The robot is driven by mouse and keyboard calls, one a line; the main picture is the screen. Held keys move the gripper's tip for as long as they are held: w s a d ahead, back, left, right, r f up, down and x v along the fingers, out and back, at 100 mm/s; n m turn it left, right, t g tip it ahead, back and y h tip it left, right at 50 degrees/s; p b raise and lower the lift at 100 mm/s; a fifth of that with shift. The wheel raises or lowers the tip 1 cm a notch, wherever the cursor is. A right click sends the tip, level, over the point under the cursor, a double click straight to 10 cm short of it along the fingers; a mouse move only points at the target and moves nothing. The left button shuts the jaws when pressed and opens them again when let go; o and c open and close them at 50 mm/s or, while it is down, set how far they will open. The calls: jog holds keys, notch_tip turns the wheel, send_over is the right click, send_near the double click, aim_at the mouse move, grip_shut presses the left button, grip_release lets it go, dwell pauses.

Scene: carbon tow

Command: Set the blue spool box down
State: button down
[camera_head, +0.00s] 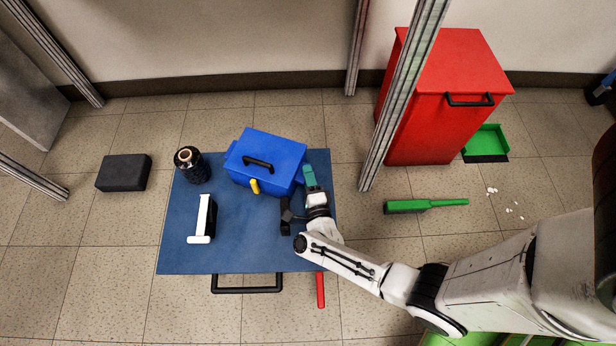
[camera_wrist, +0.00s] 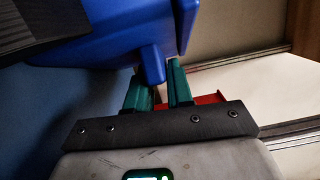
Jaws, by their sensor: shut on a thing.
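The blue spool box (camera_head: 262,172), with a black handle on its lid and a yellow piece on its front, is at the back right of the blue cart top (camera_head: 250,250). My gripper (camera_head: 312,180) is at the box's right side. In the wrist view, the teal fingers of my gripper (camera_wrist: 158,90) close around a blue tab of the spool box (camera_wrist: 125,30). I cannot tell whether the box's underside touches the cart top.
A black spool (camera_head: 187,165) and a white stand (camera_head: 201,220) are left on the cart. A dark object (camera_head: 285,216) is near my wrist. The cart's middle is clear. A metal post (camera_head: 400,95) and red bin (camera_head: 440,100) stand right. A green brush (camera_head: 425,205) lies on the floor.

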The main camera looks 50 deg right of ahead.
jog(key=shift+f, duration=0.1)
jog(key=c, duration=1)
grip_release()
jog(key=shift+r, duration=0.2)
jog(key=p+v, duration=0.3)
jog(key=v, duration=0.9)
jog(key=shift+f, duration=0.1)
